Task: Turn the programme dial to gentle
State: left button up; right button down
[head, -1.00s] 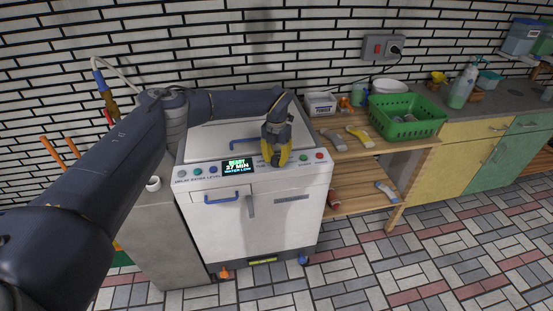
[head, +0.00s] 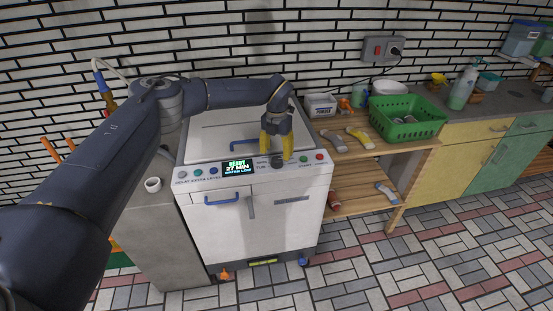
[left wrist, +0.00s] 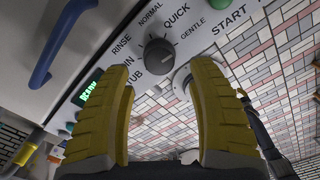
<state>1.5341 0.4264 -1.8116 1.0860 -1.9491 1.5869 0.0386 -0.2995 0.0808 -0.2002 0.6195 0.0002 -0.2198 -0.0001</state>
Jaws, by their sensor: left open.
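The programme dial (head: 277,163) is a dark round knob on the white machine's sloped control panel, right of the lit display (head: 238,167). In the left wrist view the dial (left wrist: 158,55) is ringed by labels including RINSE, NORMAL, QUICK and GENTLE (left wrist: 193,27). Its pale mark seems to point up towards NORMAL. My left gripper (head: 276,150) has yellow fingers, open and empty, just above and behind the dial in the head view. In the left wrist view the open fingers (left wrist: 162,78) stand either side below the dial, apparently apart from it.
A green START button (left wrist: 217,3) is right of the dial. A blue handle (left wrist: 60,45) is on the machine's top. A wooden shelf (head: 350,190) with a green basket (head: 405,130) stands to the right. The display reads READY, 27 MIN, WATER LOW.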

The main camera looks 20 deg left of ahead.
pick_arm(q)
notch_tip(320, 180, up, 8)
jog(key=shift+f, duration=0.15)
dwell(0.5)
notch_tip(320, 180, up, 5)
send_over(277, 160)
jog(key=shift+n, duration=0.4)
notch_tip(277, 160, down, 17)
jog(key=shift+w+a+r, duration=0.1)
dwell(0.4)
jog(key=shift+c, duration=0.2)
grip_shut()
